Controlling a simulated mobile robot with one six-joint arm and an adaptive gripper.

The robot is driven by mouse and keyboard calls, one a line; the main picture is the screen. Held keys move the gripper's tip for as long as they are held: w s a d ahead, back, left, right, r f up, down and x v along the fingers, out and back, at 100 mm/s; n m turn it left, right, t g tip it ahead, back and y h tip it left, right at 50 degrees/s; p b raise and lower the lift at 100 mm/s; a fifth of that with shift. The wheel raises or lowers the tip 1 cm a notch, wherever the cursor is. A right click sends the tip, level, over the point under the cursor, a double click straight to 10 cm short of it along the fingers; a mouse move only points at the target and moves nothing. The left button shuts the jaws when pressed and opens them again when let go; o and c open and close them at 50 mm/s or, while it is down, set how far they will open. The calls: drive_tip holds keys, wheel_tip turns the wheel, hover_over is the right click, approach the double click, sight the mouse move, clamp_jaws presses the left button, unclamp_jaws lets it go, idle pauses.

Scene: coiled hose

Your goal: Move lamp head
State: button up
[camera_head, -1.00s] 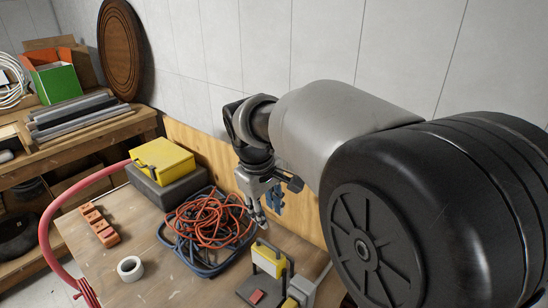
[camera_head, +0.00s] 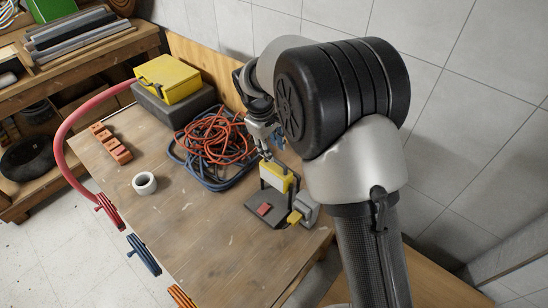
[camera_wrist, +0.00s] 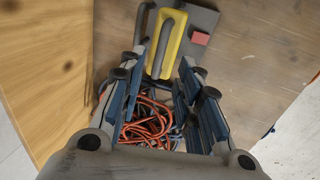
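The lamp head (camera_head: 273,172) is a yellow box with a pale face. It stands in a dark bracket on a dark base plate (camera_head: 262,214) with a red block (camera_head: 264,209). In the wrist view the yellow lamp head (camera_wrist: 177,45) lies just past my fingertips, with a dark bar beside it. My gripper (camera_head: 266,156) points down just above and behind the lamp head. In the wrist view my gripper (camera_wrist: 162,70) has its blue-padded fingers apart, with nothing held between them. Whether a finger touches the lamp is unclear.
Coiled orange and dark hoses (camera_head: 218,138) lie left of the lamp. A yellow case (camera_head: 167,77) sits on a grey box at the back. A white tape roll (camera_head: 145,183) and orange blocks (camera_head: 110,143) are on the left. The table front (camera_head: 207,228) is clear.

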hover_over(276, 171)
drive_tip(key=w, duration=0.1)
drive_tip(key=f, duration=0.5)
drive_tip(key=shift+w+a+f+b, duration=0.1)
drive_tip(key=shift+w+a+b, duration=0.05)
drive_tip(key=shift+a+b, duration=0.2)
drive_tip(key=shift+c, duration=0.5)
clamp_jaws()
